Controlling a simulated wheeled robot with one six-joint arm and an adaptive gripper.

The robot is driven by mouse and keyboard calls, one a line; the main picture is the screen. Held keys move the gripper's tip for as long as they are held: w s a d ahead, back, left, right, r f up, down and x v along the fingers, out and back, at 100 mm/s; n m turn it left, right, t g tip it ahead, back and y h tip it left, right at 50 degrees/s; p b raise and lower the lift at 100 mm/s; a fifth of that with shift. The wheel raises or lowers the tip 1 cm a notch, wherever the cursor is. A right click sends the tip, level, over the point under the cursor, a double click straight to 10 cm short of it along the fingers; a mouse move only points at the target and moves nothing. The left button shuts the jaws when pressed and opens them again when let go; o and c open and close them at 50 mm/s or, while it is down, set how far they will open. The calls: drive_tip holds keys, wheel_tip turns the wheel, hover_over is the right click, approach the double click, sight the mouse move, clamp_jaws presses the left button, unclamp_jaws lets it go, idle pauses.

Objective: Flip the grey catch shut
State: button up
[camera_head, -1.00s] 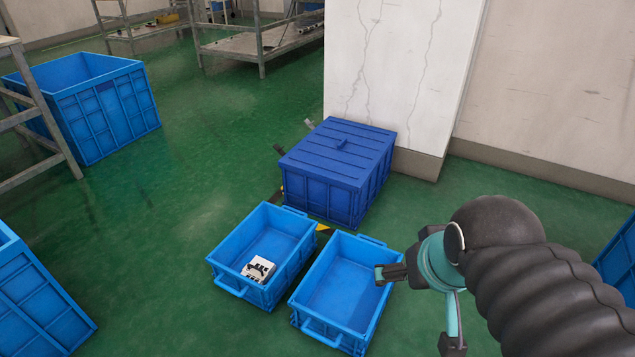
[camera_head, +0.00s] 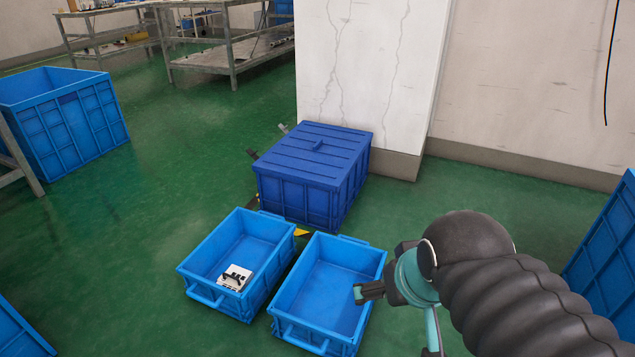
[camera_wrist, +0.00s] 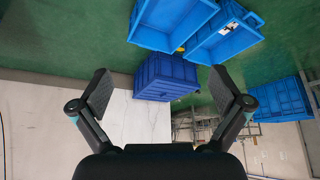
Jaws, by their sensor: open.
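A dark blue lidded box (camera_head: 313,180) stands closed on the floor against the white pillar. A small grey catch (camera_head: 283,128) sticks out at an angle behind its left side, and a darker lever (camera_head: 252,153) sticks out nearer. How either is fixed to the box is hidden. My gripper (camera_head: 366,292) is in front of the box, over the right side of the right open tray, apart from the catch. In the wrist view my gripper (camera_wrist: 160,88) has its fingers wide apart with nothing between them, and the lidded box (camera_wrist: 167,75) shows beyond them.
Two open blue trays stand before the box; the left tray (camera_head: 193,262) holds a small white and black device (camera_head: 236,277), the right tray (camera_head: 282,318) looks empty. Large blue crates stand at left (camera_head: 65,130) and right (camera_head: 606,240). Green floor (camera_head: 175,170) is clear left of the box.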

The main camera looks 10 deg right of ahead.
drive_tip(key=c, duration=0.4)
drive_tip(key=shift+r+p, duration=0.4)
drive_tip(key=shift+p, duration=0.05)
drive_tip(key=c, duration=0.4)
wheel_tip(320, 180, up, 5)
drive_tip(key=p, duration=0.5)
drive_tip(key=shift+r, duration=0.2)
clamp_jaws()
wheel_tip(320, 180, up, 5)
drive_tip(key=p, duration=0.5)
